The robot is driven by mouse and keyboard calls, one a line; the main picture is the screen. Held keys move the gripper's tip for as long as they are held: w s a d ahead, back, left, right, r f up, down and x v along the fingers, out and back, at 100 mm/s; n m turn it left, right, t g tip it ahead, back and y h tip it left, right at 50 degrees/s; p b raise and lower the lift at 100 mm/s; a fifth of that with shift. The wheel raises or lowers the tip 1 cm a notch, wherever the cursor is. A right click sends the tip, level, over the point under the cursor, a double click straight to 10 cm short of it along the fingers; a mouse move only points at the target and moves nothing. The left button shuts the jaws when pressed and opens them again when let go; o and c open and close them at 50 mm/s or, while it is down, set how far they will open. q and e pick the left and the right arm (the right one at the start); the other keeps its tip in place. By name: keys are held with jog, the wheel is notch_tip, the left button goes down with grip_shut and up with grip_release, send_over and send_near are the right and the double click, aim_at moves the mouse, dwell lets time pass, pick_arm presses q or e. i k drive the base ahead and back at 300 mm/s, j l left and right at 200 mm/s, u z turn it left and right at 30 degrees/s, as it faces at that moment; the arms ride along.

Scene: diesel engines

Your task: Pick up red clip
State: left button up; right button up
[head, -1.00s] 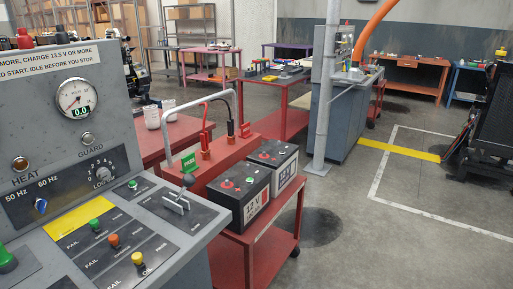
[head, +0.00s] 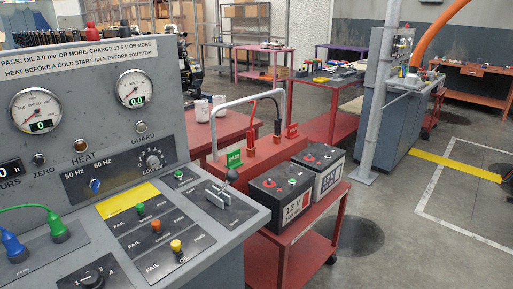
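The red clip (head: 250,134) stands upright at the back of the red battery cart (head: 262,152), with a red cable rising from it toward the grey handle. A black clip (head: 277,127) with a dark cable stands to its right. Two black batteries sit on the cart in front, the nearer one (head: 284,196) marked 12 V and the other (head: 321,170) behind it to the right. Neither of my grippers shows in the head view.
The grey test console (head: 120,120), with gauges, knobs and a lever (head: 222,186), fills the left and front. A green tag (head: 234,158) and a red tag (head: 291,130) stand on the cart. A grey post (head: 381,110) rises behind it. The floor at right is open.

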aim_at(251, 149)
jog(key=i+l, duration=0.2)
jog(key=i, duration=0.2)
jog(key=i+l, duration=0.2)
jog(key=i, duration=0.15)
jog(key=l+u, duration=0.1)
jog(key=u, duration=0.3)
jog(key=i+l+u, duration=0.1)
jog(key=u, duration=0.25)
jog(key=l+u, duration=0.1)
jog(key=u, duration=0.3)
jog(key=l+u, duration=0.25)
jog(key=l, duration=0.3)
jog(key=l+u, duration=0.3)
jog(key=l, duration=0.2)
jog(key=k+l+u, duration=0.25)
jog(key=l, duration=0.3)
jog(key=k+l, duration=0.1)
jog(key=l, duration=0.85)
